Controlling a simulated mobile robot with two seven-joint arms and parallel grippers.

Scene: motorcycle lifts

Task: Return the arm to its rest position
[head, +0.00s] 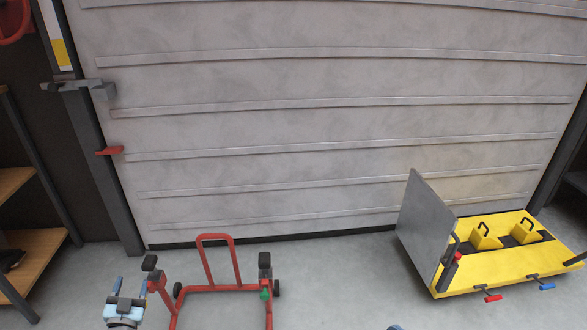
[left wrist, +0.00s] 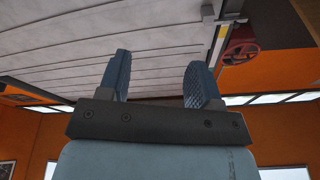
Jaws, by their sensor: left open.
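My left gripper (head: 130,288) shows at the bottom left of the head view, beside the left side of a red stand. In the left wrist view my left gripper (left wrist: 158,72) has its two blue fingers well apart, with nothing between them. Behind the fingers are the grey shutter door and orange walls. A small blue-grey sliver at the bottom edge of the head view is too little to identify.
A red stand (head: 220,288) with black pads is on the floor close to my left gripper. A yellow lift (head: 477,271) with an upright grey plate stands at the right. Wooden shelves (head: 35,252) are at the far left. Floor between stand and lift is clear.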

